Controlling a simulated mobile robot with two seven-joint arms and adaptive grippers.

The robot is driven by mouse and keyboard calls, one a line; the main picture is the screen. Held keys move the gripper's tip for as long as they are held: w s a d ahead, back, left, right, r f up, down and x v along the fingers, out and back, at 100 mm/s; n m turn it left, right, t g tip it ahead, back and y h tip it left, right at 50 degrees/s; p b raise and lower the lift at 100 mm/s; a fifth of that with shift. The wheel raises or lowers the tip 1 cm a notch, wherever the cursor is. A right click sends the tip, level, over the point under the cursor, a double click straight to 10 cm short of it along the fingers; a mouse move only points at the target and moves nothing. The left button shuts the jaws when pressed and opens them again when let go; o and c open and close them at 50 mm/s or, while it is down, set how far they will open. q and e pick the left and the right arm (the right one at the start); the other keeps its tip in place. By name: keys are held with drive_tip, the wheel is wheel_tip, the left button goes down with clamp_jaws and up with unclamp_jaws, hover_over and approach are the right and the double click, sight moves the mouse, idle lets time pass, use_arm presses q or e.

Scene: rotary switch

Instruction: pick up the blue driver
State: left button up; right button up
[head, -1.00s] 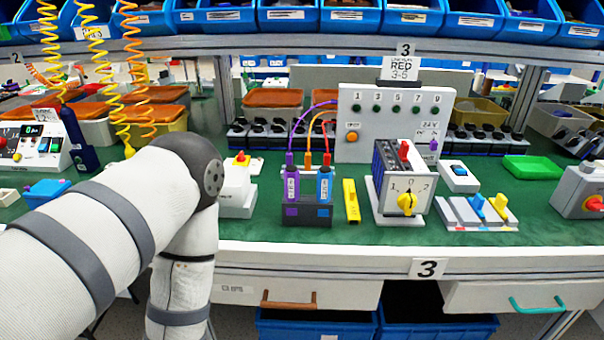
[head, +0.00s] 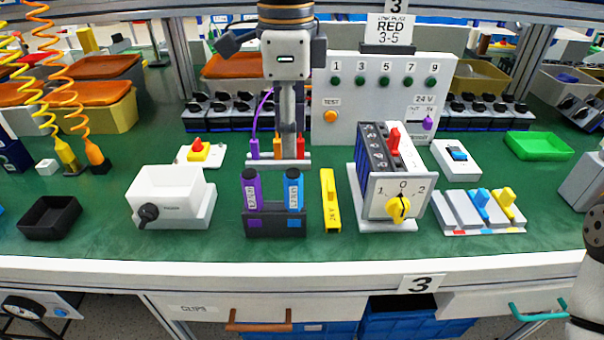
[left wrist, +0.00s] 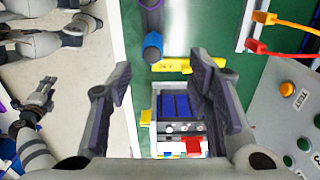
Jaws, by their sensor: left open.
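The blue driver (head: 293,192) stands upright in the right slot of a dark holder (head: 262,222). A purple driver (head: 252,192) stands to its left in the same holder. My left gripper (head: 288,150) points down in the head view, seen edge-on, with its fingers in front of the cable plugs. In the left wrist view its fingers (left wrist: 160,85) are apart and nothing is held. The blue driver (left wrist: 152,46) shows there ahead of the fingertips, not touched. A dark gripper-like shape, likely my right gripper (left wrist: 38,100), is small at the left of that view.
A yellow bar (head: 330,200) lies just right of the holder, then a rotary switch box (head: 398,190). A white box (head: 165,197) stands to the left. A lamp panel (head: 385,85) stands behind. Green mat is bare in front of the holder.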

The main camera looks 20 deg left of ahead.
sight(293, 188)
use_arm(q)
drive_tip(key=f, duration=0.7)
drive_tip(key=s+f, duration=0.1)
drive_tip(key=f, duration=0.3)
drive_tip(key=shift+d, duration=0.35)
drive_tip(key=shift+r, duration=0.1)
clamp_jaws()
